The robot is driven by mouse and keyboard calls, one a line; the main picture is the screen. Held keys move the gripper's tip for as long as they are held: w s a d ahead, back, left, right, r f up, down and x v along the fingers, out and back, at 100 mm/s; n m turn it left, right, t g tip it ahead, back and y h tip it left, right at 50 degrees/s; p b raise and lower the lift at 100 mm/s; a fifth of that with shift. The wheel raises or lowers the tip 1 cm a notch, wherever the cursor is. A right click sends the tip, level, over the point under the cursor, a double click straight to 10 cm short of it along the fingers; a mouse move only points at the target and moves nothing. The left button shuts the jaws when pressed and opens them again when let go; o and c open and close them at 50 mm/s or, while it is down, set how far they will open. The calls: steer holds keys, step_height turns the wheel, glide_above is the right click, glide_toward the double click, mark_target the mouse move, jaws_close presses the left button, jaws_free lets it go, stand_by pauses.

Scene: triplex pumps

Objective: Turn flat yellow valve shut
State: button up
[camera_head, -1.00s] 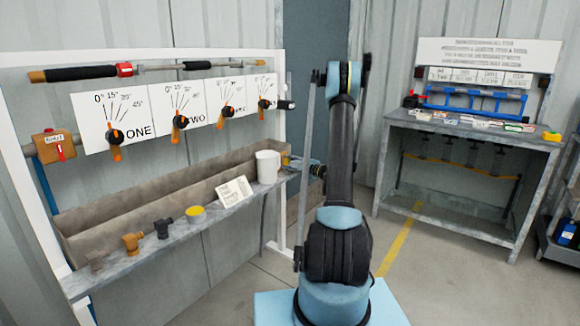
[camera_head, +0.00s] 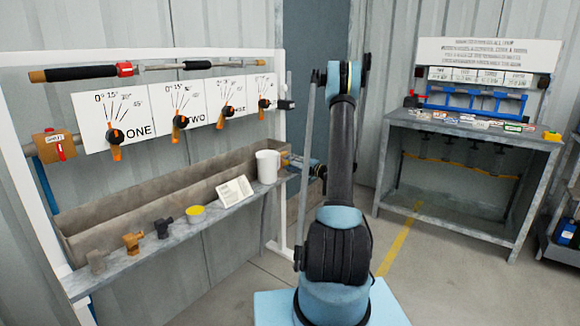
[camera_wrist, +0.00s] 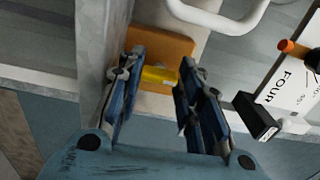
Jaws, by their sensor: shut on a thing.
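The flat yellow valve (camera_wrist: 160,77) sits on the face of an orange-brown block (camera_wrist: 162,46) in the wrist view. My gripper (camera_wrist: 161,70) has one finger on each side of the yellow handle and is shut on it. The fingers hide the handle's ends. In the head view my gripper (camera_head: 308,166) is low at the right end of the rack, mostly behind my arm. The handle cannot be made out clearly there.
A grey post (camera_wrist: 100,55) stands close to the left finger. Several dial panels (camera_head: 112,121) hang above. A workbench (camera_head: 470,131) stands at right.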

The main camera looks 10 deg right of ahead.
steer(key=shift+f, duration=0.1)
steer(key=o, duration=1.1)
steer(key=shift+c, duration=0.2)
steer(key=shift+s+d, duration=0.1)
steer(key=v, duration=1.1)
steer(key=shift+s+d, duration=0.2)
steer(key=shift+s, duration=0.05)
